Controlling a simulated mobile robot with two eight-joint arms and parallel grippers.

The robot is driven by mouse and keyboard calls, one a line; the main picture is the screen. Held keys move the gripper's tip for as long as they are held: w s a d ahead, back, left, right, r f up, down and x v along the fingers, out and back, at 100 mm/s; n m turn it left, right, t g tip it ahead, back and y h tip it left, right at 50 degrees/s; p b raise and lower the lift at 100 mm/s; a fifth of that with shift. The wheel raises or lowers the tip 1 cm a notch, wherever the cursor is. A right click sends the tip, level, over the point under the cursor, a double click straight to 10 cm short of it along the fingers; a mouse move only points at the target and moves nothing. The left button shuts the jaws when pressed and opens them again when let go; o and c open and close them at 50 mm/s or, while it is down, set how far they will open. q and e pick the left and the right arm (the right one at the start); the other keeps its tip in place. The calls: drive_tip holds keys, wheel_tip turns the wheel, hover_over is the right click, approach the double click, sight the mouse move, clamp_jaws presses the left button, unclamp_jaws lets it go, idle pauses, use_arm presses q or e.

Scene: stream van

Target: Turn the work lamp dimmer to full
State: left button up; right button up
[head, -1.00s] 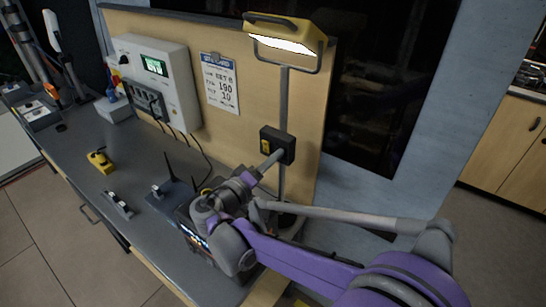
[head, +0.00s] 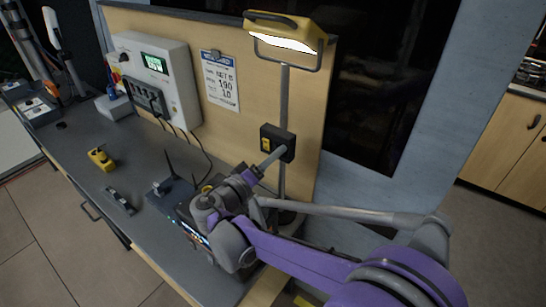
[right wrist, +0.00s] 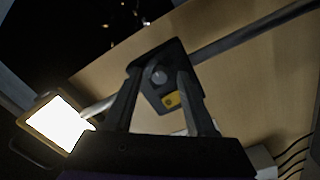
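The work lamp (head: 286,30) is a yellow flood lamp on a grey pole, and its panel is lit white. It also shows lit in the right wrist view (right wrist: 58,124). A black dimmer box (head: 285,136) with a yellow switch (head: 265,145) is mounted on the pole. In the right wrist view, a round grey knob (right wrist: 159,77) sits on the box above the yellow switch. My right gripper (right wrist: 160,80) is open, with one finger on each side of the knob; contact cannot be told. In the head view the gripper hides the knob. My left gripper is not in view.
A white control box (head: 158,70) and a paper sheet (head: 220,82) are on the wooden panel. A router with antennas (head: 172,192), a yellow device (head: 101,158) and a small dark device (head: 120,201) stand on the grey bench. A dark window lies right of the lamp.

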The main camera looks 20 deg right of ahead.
drive_tip(key=b+v, duration=0.1)
drive_tip(key=v, duration=1)
drive_tip(key=shift+d, duration=0.15)
drive_tip(key=s+d+f+n+g+y, duration=0.2)
drive_tip(key=s+d+f+g+y, duration=0.2)
drive_tip(key=s+d+f+y, duration=0.45)
drive_tip(key=s+a+f+y, duration=0.5)
drive_tip(key=s+f+y, duration=0.2)
drive_tip(key=s+f, duration=0.3)
drive_tip(key=shift+s+f+m+t, duration=0.3)
drive_tip(key=shift+s+m+t, duration=0.05)
drive_tip(key=shift+m+t, duration=0.05)
